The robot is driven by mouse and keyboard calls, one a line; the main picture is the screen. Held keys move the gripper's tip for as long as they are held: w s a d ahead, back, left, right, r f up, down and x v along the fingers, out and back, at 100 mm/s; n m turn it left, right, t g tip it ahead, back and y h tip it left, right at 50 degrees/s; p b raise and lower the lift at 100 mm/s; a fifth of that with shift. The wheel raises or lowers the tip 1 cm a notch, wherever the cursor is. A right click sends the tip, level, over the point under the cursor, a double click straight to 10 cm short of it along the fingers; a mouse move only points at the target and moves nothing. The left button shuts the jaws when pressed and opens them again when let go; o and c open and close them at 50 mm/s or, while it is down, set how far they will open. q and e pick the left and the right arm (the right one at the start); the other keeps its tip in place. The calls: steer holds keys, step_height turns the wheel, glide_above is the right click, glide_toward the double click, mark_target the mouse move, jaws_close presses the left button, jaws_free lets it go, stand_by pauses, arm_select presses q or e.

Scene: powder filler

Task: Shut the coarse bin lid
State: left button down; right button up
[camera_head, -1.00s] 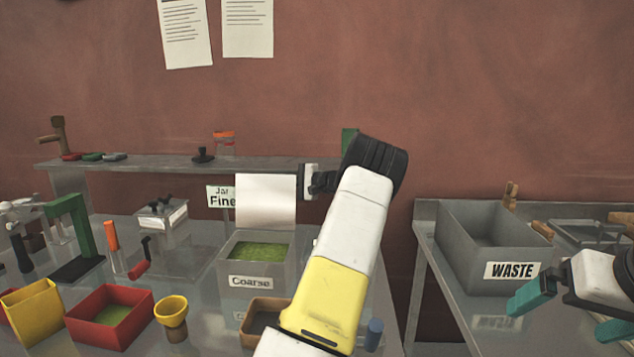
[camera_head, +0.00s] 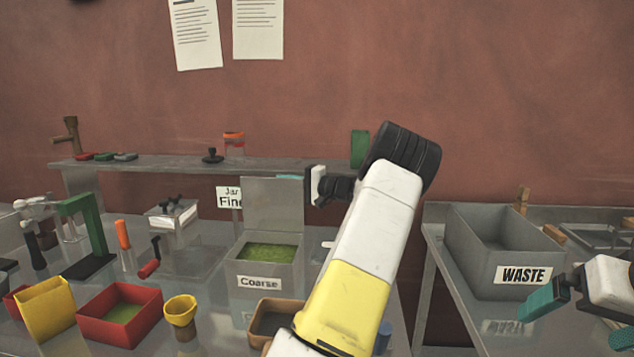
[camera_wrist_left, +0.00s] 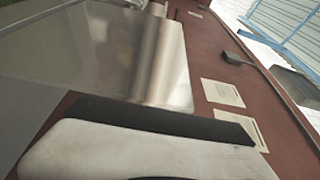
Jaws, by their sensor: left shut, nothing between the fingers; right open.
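The coarse bin (camera_head: 263,283) stands on the left table, with green powder (camera_head: 266,252) inside and a "Coarse" label on its front. Its grey lid (camera_head: 272,208) stands open, about upright at the bin's back edge. My left gripper (camera_head: 290,177) is shut and empty at the lid's top right edge. Only a sliver of teal finger shows there, and the lid seems to hide the rest. I cannot tell whether it touches. In the left wrist view the lid (camera_wrist_left: 130,50) fills the upper left as a shiny panel. My right gripper (camera_head: 575,314) is open and empty by the waste bin.
A wooden-coloured tray (camera_head: 254,329), yellow cup (camera_head: 181,312) and red box (camera_head: 92,319) stand in front and left of the bin. A shelf (camera_head: 150,166) runs behind. The waste bin (camera_head: 480,275) is on the right table, across a gap.

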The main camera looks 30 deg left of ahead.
mark_target(276, 198)
arm_select(q)
steer(key=s+d+n, duration=0.1)
steer(key=s+n, duration=0.1)
steer(key=s, duration=0.1)
steer(key=s+d+n+g+y, duration=0.1)
steer(key=s+n, duration=0.2)
steer(key=s+d+n+y, duration=0.1)
steer(key=s+n, duration=0.2)
steer(key=shift+s+d+f, duration=0.15)
steer(key=shift+d+f, duration=0.05)
steer(key=shift+f, duration=0.2)
steer(key=shift+s+d+f, duration=0.15)
steer(key=shift+s+f, duration=0.05)
steer(key=shift+s, duration=0.2)
steer(key=shift+s+d+f, duration=0.1)
steer(key=shift+s+f, duration=0.1)
steer(key=shift+s, duration=0.2)
